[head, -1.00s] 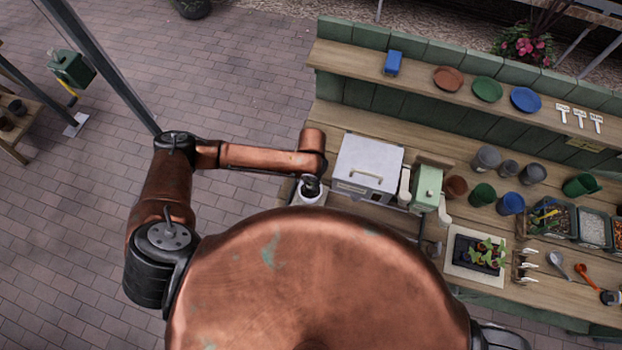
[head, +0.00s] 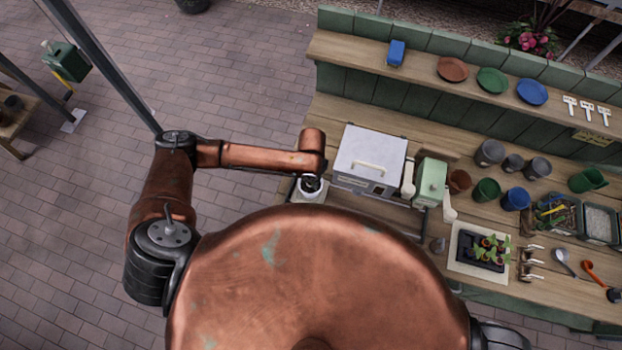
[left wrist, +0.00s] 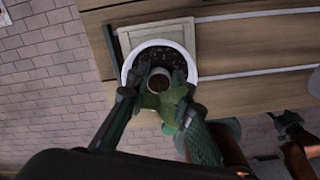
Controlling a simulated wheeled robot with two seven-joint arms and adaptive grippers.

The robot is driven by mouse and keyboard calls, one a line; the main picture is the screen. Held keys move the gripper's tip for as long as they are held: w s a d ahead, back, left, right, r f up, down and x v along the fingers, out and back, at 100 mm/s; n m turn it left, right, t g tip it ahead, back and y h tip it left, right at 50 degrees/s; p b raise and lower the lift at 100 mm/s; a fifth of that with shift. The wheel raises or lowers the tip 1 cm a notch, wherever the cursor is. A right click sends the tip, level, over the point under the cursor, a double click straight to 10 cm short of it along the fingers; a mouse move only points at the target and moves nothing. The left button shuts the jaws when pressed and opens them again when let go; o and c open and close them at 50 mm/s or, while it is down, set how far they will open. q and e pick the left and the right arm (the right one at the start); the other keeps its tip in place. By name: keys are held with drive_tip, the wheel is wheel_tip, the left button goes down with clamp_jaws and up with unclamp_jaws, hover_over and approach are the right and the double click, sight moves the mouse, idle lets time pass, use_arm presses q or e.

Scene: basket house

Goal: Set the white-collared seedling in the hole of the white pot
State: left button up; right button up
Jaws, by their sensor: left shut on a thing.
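The white pot (head: 312,197) stands at the left end of the bench in the head view. In the left wrist view, its white rim (left wrist: 190,58) surrounds dark soil. My left gripper (head: 311,183) is over the pot and hides much of it. In the left wrist view, my left gripper (left wrist: 158,112) is shut on the seedling, whose green leaves (left wrist: 176,100) show between the fingers. A round brownish shape at the soil's middle lies beyond the leaves; I cannot tell whether it is the hole or the seedling's plug.
A white-lidded box (head: 368,160) stands close to the right of the pot, with a green device (head: 430,182) beyond it. A black tray of seedlings (head: 482,250) and several small pots are farther right. Paving lies left of the bench.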

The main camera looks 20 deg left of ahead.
idle(0.3)
use_arm(q)
drive_tip(key=o, duration=1)
drive_tip(key=shift+r, duration=0.1)
drive_tip(key=shift+r, duration=0.35)
wheel_tip(320, 180, up, 11)
drive_tip(key=shift+r, duration=0.1)
